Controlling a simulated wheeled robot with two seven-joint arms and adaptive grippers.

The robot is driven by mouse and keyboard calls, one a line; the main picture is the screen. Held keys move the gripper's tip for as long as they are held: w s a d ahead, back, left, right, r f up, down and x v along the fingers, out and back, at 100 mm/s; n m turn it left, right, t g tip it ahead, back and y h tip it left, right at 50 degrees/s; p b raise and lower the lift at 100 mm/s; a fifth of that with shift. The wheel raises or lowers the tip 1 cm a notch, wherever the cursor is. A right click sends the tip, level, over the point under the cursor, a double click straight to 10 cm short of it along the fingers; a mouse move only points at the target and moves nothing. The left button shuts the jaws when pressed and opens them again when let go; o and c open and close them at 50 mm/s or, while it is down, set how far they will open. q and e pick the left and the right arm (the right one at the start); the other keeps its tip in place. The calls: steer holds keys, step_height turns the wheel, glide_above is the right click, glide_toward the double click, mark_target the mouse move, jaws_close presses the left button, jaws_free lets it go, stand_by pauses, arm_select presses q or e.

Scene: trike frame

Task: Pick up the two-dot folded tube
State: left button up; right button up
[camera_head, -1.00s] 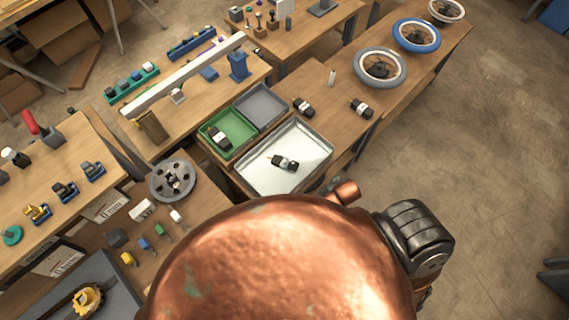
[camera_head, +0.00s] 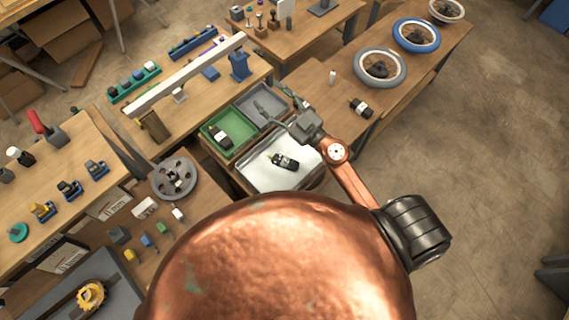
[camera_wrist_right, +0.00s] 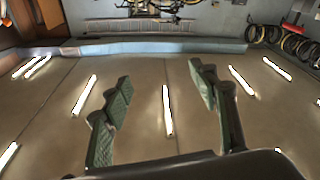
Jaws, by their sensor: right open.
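Black items with white bands, possibly the folded tubes, show in the head view. One lies in the green tray (camera_head: 220,137), one in the silver tray (camera_head: 285,162), and one on the bare table at the right (camera_head: 361,107). The dots are too small to read, so I cannot tell which has two. My right gripper (camera_head: 277,98) is over the grey tray and table edge, its fingers apart and empty. It hides the spot where another black item lay. In the right wrist view the open fingers (camera_wrist_right: 160,78) have nothing between them. My left gripper is not in view.
The green tray (camera_head: 246,149), grey tray (camera_head: 244,103) and silver tray (camera_head: 252,182) stand close together. Wheels (camera_head: 381,67) lie at the back right. A long pale beam (camera_head: 185,75) is on the left table. The right wrist view shows bright strips, no tabletop.

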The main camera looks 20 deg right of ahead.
steer(key=a+f+n+g+y, duration=0.3)
steer(key=a+f+g, duration=0.2)
steer(key=a+f, duration=0.3)
steer(key=m+g+h, duration=0.2)
steer(key=g+h, duration=0.5)
steer(key=g, duration=0.3)
glide_above(283, 161)
steer(key=s+d, duration=0.1)
steer(key=s, duration=0.1)
steer(key=f, duration=2.4)
steer(key=shift+w+d+f, duration=0.1)
steer(key=shift+d+f, duration=0.1)
steer(key=shift+f, duration=0.55)
steer(key=x, duration=0.7)
steer(key=shift+d+f, duration=0.1)
steer(key=shift+d, duration=0.1)
steer(key=shift+f, duration=0.25)
steer(key=shift+c, duration=0.3)
